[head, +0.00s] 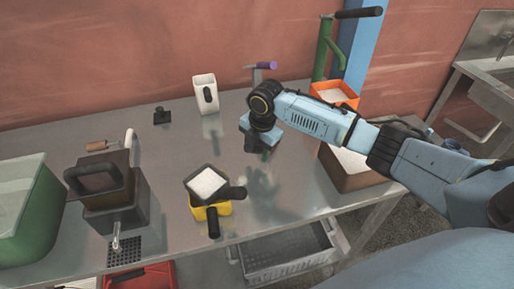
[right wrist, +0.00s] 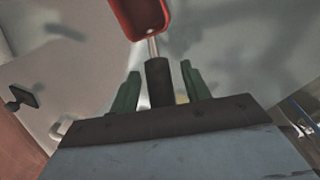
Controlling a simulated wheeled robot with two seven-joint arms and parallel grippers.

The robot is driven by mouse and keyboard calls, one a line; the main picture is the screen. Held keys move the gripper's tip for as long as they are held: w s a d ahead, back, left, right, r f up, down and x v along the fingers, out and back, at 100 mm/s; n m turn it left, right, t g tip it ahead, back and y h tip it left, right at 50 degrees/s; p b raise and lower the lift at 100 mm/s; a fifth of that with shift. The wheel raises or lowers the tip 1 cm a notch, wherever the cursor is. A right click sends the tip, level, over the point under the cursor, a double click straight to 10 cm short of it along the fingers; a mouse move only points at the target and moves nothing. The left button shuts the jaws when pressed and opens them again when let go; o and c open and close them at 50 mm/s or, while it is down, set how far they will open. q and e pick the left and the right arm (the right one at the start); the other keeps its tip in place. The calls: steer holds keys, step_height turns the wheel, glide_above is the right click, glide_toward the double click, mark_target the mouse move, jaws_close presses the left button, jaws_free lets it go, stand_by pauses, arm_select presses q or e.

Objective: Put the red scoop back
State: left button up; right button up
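The red scoop (right wrist: 141,16) shows at the top of the right wrist view, with a metal neck and a black handle (right wrist: 158,82). The handle lies between the two green fingers of my right gripper (right wrist: 160,72), with a narrow gap on each side, so the fingers look open around it. In the head view my right gripper (head: 262,140) is low over the middle of the table, and I cannot make out the scoop there. My left gripper is out of view.
On the metal table (head: 300,190) stand a green tub (head: 30,215), a dark machine (head: 112,195), black and yellow containers (head: 207,187), a white container (head: 205,92), a purple-handled tool (head: 265,66) and an orange box (head: 335,90). A grey crate (head: 290,262) is below.

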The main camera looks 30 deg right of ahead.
step_height(320, 180, up, 12)
steer(key=s, duration=0.1)
steer(key=shift+s+d+p, duration=0.3)
steer(key=shift+s+p, duration=0.05)
